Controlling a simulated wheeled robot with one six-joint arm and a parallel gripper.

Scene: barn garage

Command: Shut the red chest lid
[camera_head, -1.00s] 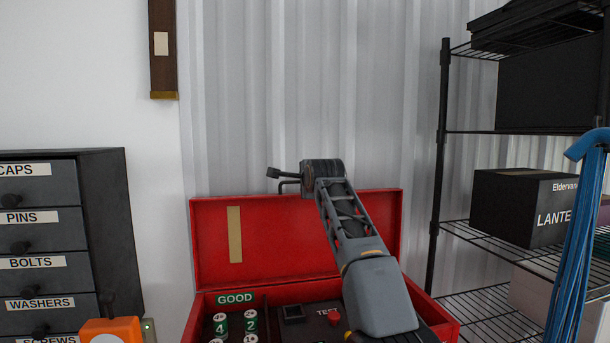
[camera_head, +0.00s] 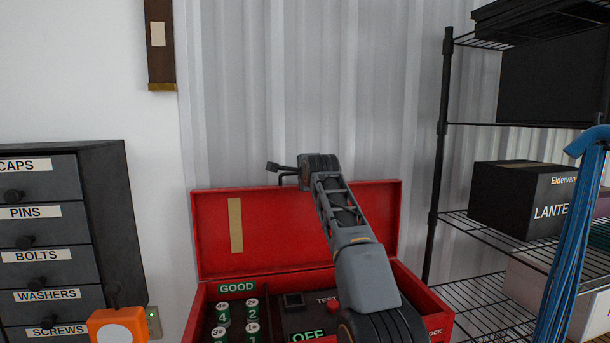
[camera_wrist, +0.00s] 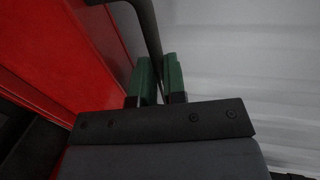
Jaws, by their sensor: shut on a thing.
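The red chest (camera_head: 420,290) stands open below the wall, with its lid (camera_head: 300,230) raised at the back. A tan strip runs down the lid's inner face. In the wrist view my gripper's green fingers (camera_wrist: 160,80) are closed around a thin dark curved bar (camera_wrist: 148,30). The bar is beside the red lid (camera_wrist: 60,60) and looks like its handle. My arm hides part of the lid's right half and the chest's inside.
Numbered batteries (camera_head: 236,318) under a GOOD label and a test panel (camera_head: 300,315) fill the chest. A drawer cabinet (camera_head: 100,190) and an orange device (camera_head: 118,326) are at left. A wire shelf (camera_head: 470,225) and blue hanging cords (camera_head: 575,240) are at right.

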